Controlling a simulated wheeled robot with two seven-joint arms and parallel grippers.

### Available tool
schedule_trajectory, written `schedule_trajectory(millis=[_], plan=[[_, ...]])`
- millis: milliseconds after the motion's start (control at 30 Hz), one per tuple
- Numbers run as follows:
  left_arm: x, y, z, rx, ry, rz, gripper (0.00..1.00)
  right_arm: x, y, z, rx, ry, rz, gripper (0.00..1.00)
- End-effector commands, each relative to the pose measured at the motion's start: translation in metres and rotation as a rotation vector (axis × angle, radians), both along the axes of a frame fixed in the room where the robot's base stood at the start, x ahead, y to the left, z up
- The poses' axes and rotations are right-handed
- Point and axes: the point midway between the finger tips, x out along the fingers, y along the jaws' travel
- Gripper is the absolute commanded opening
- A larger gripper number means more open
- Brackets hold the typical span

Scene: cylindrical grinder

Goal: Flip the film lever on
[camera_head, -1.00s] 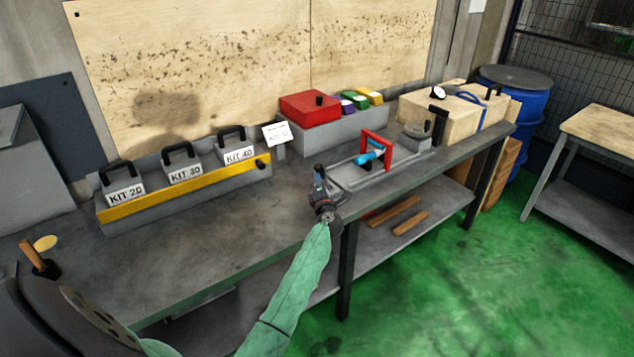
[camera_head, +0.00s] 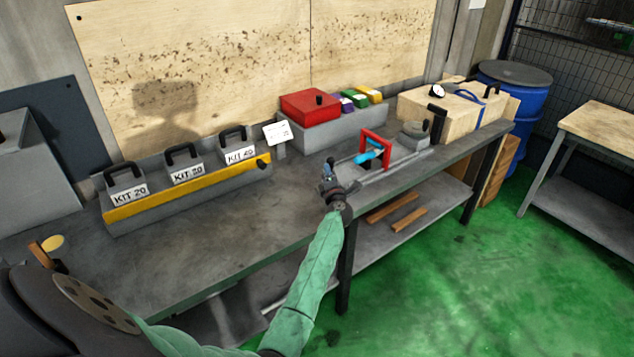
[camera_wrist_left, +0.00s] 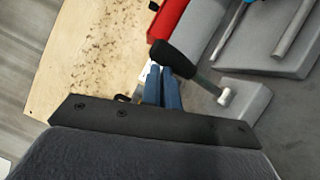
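A lever with a black handle (camera_wrist_left: 175,58) and a thin metal rod shows in the left wrist view. The rod meets a white pivot on a grey block (camera_wrist_left: 246,100). The handle tilts up and away from the block. My left gripper (camera_wrist_left: 160,70) has its two blue fingers side by side, closed together with nothing seen between them. Their tips are right by the handle; whether they touch it I cannot tell. In the head view my left gripper (camera_head: 328,166) is over the bench at the left end of the grey fixture (camera_head: 400,158), and it hides the lever there. My right gripper is out of view.
A red frame (camera_head: 375,150) with a cyan cylinder (camera_head: 368,157) stands on the fixture. A red box (camera_head: 308,106) is behind. A yellow-fronted rack (camera_head: 185,192) holds kit boxes to the left. The bench (camera_head: 215,240) is bare in front of the rack.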

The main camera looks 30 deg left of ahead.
Motion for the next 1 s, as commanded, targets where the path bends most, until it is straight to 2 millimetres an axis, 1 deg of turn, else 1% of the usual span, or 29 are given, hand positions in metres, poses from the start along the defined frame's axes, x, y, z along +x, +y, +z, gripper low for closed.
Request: schedule_trajectory(millis=[100,400,500,700,1000], plan=[[0.01,-0.004,0.003,-0.002,-0.002,0.002,0.0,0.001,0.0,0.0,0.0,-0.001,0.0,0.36],[0.029,-0.011,0.003,0.0,-0.002,0.001,0.0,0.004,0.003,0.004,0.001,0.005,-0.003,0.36],[0.033,-0.012,0.003,0.001,-0.001,0.003,0.0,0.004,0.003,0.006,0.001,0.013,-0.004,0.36],[0.038,-0.015,0.003,0.001,-0.001,0.001,0.0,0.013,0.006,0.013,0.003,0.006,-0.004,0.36],[0.039,-0.016,0.004,0.001,-0.002,0.0,0.0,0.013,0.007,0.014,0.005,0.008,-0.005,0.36]])
